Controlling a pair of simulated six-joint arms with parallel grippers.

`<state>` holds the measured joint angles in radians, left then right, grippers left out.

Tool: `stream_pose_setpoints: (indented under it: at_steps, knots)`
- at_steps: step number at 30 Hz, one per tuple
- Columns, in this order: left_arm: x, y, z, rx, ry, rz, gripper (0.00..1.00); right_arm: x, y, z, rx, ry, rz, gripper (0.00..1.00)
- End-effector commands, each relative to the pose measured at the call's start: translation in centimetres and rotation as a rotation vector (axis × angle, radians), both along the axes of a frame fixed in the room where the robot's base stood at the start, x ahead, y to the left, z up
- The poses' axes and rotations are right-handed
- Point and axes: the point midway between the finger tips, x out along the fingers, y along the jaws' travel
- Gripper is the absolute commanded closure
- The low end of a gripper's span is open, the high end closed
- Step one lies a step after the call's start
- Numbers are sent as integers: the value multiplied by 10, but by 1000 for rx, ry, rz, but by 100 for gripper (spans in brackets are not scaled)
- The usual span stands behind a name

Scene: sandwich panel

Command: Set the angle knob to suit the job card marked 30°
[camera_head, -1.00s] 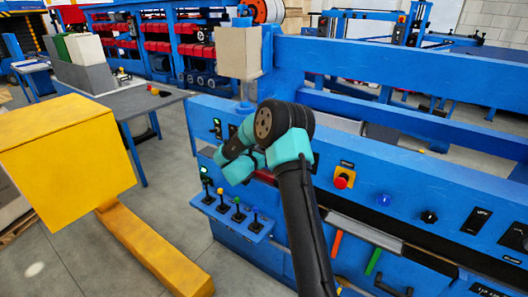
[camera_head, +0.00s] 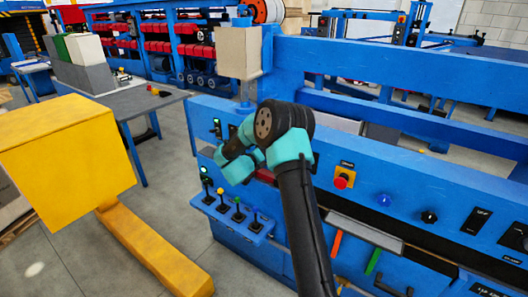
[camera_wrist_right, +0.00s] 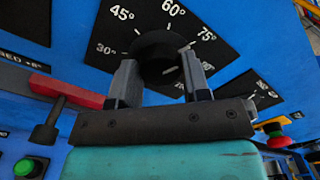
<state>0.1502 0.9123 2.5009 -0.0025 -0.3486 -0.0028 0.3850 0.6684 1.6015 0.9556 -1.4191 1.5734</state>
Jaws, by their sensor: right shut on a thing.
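The angle knob (camera_wrist_right: 160,48) is dark and round on a black dial plate (camera_wrist_right: 111,32) in the right wrist view. White marks 30°, 45°, 60° and 75° run around it, with more on the right partly covered. My right gripper (camera_wrist_right: 160,64) is shut on the knob, one grey finger on each side. I cannot tell for sure which mark the knob's pointer is at. In the head view my own right arm hides the knob and the fingertips. I cannot make out the job card. My left gripper is not in view.
A red bar (camera_wrist_right: 66,90) and a green button (camera_wrist_right: 30,167) lie left of the gripper. A shelf with several small levers (camera_head: 232,218) and a red stop button (camera_head: 341,182) are on the blue panel. A yellow block (camera_head: 65,150) stands at the left.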

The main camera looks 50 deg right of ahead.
Motion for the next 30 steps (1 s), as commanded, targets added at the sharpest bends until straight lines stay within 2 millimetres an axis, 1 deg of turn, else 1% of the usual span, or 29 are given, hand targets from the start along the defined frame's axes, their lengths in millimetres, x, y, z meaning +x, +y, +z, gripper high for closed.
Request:
stream_pose_setpoints:
  at_steps: [30]
  knots:
    - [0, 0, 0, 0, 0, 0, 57, 0, 0, 0, -138, 953, 0, 80]
